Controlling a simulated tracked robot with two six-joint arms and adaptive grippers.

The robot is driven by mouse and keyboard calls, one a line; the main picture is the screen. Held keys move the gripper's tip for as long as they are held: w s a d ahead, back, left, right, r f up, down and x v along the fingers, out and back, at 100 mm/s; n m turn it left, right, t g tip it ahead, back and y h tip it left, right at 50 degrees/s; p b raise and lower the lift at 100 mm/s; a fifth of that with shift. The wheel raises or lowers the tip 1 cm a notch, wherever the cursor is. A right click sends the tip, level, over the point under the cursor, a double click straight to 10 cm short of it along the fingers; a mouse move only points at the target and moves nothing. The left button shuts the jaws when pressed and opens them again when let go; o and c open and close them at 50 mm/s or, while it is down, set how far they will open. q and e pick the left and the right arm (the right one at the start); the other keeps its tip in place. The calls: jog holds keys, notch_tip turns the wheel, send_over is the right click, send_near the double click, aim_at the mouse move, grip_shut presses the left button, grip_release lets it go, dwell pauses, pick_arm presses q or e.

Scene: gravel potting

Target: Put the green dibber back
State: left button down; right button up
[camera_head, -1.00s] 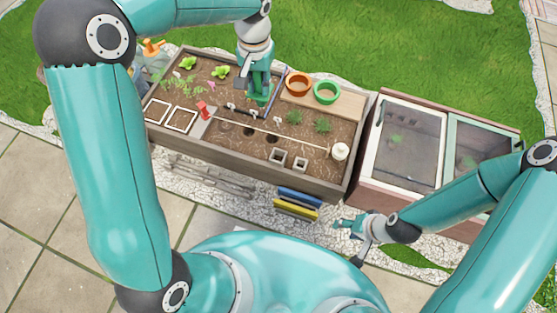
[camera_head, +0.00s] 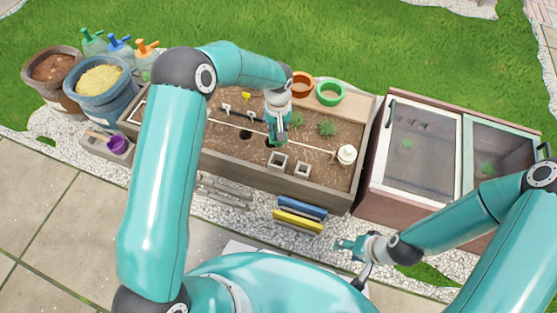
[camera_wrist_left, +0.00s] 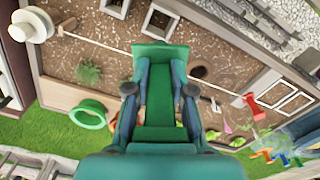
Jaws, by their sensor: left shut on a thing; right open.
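My left gripper (camera_head: 279,136) is low over the middle of the soil bed, beside a dark hole in the soil. In the left wrist view its teal fingers are shut on a green piece (camera_wrist_left: 159,100), which looks like the green dibber. Its lower end is hidden, so I cannot tell whether it touches the soil. My right gripper (camera_head: 347,246) is open and empty, in front of the bed on the right.
The wooden bed (camera_head: 325,190) holds two square pots (camera_head: 277,163), a white round container (camera_head: 347,154) and green plants. An orange pot (camera_head: 302,88) and green pot (camera_head: 330,94) stand behind. A glazed cold frame (camera_head: 376,180) is on the right, sacks (camera_head: 105,98) on the left.

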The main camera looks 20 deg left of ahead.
pick_arm(q)
jog(key=shift+f+b, duration=2)
jog(key=shift+f, duration=5.6)
jog(key=shift+f, duration=0.1)
jog(key=c, duration=1)
grip_release()
